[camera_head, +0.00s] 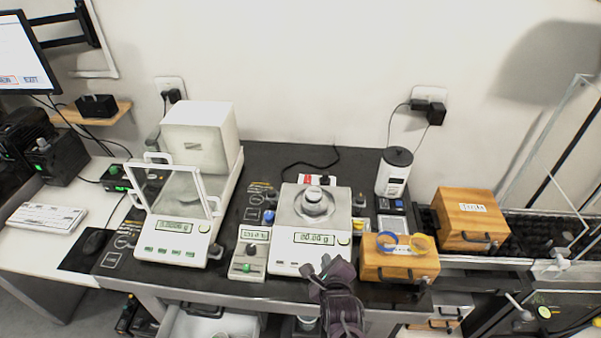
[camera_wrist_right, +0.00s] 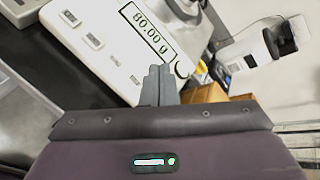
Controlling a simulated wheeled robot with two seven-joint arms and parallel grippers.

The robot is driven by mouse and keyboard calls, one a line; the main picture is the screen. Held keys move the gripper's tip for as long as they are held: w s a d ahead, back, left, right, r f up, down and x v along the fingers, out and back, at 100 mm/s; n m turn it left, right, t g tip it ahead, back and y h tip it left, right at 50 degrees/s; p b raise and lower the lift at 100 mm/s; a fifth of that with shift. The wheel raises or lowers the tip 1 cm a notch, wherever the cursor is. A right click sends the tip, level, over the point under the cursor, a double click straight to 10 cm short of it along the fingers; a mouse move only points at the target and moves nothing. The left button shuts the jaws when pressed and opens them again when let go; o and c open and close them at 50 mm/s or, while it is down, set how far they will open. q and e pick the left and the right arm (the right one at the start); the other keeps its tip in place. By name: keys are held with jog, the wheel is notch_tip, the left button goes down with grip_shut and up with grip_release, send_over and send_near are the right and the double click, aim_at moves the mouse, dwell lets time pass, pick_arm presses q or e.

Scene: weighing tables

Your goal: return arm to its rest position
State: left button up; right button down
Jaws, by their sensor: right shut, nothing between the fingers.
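My right gripper (camera_head: 326,262) is shut and empty. In the head view it is over the front edge of the dark table, just in front of the white balance (camera_head: 285,256). In the right wrist view my right gripper (camera_wrist_right: 158,75) has its fingers together, pointing at the same balance (camera_wrist_right: 100,50), whose display reads 80.00 g. A metal weight (camera_head: 314,200) stands on the balance pan. I cannot tell whether the fingers touch the balance. My left gripper is in neither view.
An enclosed balance (camera_head: 160,249) with a glass door stands at left. A wooden box (camera_head: 390,268) with a blue and a yellow ring on it is right of my gripper. Another wooden box (camera_head: 465,215) and a white grinder-like device (camera_head: 393,172) stand behind it.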

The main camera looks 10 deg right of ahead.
jog(key=s+d+r+n+g+y, duration=0.1)
jog(key=s+d+r+n+g, duration=0.15)
jog(key=s+n, duration=0.55)
jog(key=s+d+r+n+g, duration=0.1)
jog(key=s+r+n+g, duration=0.3)
jog(key=n, duration=0.8)
jog(key=s+d+r+n+g+y, duration=0.15)
jog(key=s+r+n, duration=0.25)
jog(key=s+n, duration=0.45)
notch_tip(320, 180, down, 34)
jog(key=r+n+g+b, duration=0.1)
jog(key=g+b, duration=0.1)
jog(key=b, duration=0.3)
jog(key=s+d+f+b, duration=0.1)
jog(key=s+f, duration=0.9)
jog(key=f, duration=0.2)
jog(key=s+d+f+g+b, duration=0.1)
jog(key=s+d+f+b, duration=0.1)
jog(key=s+f, duration=0.7)
notch_tip(320, 180, down, 3)
jog(key=shift+s+f+h, duration=0.15)
jog(key=shift+s+h, duration=0.2)
jog(key=shift+h, duration=0.1)
